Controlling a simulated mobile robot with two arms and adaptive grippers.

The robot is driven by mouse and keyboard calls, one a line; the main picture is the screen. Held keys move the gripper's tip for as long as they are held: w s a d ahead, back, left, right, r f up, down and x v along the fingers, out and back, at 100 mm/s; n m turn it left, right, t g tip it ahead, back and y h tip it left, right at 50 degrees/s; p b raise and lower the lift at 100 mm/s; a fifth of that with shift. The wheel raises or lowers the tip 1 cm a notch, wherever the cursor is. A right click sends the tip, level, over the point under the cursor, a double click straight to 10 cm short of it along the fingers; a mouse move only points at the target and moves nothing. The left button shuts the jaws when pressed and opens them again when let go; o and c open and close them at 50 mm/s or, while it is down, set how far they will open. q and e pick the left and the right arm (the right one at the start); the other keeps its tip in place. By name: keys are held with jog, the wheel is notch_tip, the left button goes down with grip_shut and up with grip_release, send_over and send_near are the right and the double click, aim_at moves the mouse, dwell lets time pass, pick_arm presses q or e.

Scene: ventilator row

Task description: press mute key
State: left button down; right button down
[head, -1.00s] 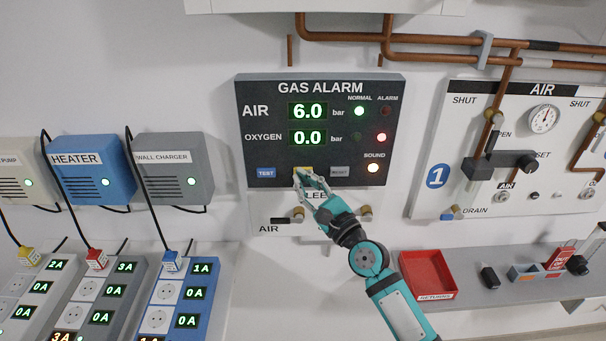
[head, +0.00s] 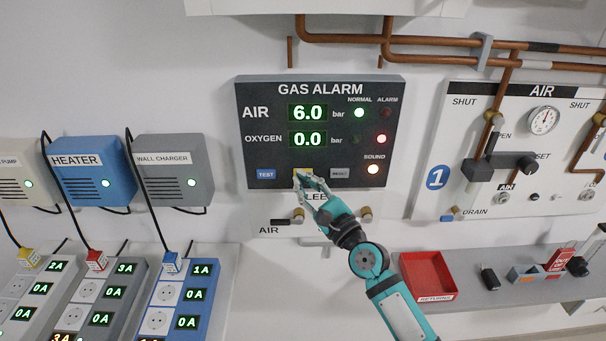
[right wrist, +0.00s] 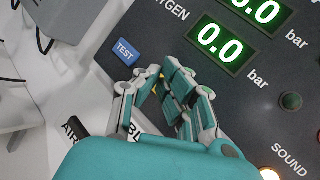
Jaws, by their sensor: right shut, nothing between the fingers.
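The dark gas alarm panel (head: 262,98) hangs on the wall. It reads AIR 6.0 bar and OXYGEN 0.0 bar. A yellow key (head: 303,171) sits in its bottom row, between the blue TEST key (head: 266,174) and the grey RESET key (head: 340,173). Its label is hidden. My right gripper (head: 301,178) is shut and empty, with its fingertips at the yellow key's lower edge; I cannot tell whether they touch. In the right wrist view the fingers cover most of the yellow key. The SOUND lamp (head: 373,169) is lit. My left gripper is not in view.
A red returns tray (head: 428,272) stands on the shelf below right. The air valve panel (head: 437,205) is on the right. A wall charger (head: 172,168) and socket strips (head: 160,321) are on the left. A lower white panel with brass fittings sits behind my right gripper.

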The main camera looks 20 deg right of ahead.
jog(key=shift+w, duration=0.1)
jog(key=shift+w+d, duration=0.1)
jog(key=shift+w, duration=0.25)
jog(key=shift+w+d, duration=0.1)
jog(key=shift+w, duration=0.2)
dwell(0.9)
jog(key=shift+s, duration=0.15)
jog(key=shift+s+a, duration=0.2)
jog(key=shift+s, duration=0.45)
jog(key=s+p, duration=0.1)
jog(key=s, duration=0.1)
jog(key=s+a, duration=0.1)
jog(key=s, duration=0.1)
jog(key=shift+s+a+p, duration=0.2)
jog(key=shift+s+p, duration=0.15)
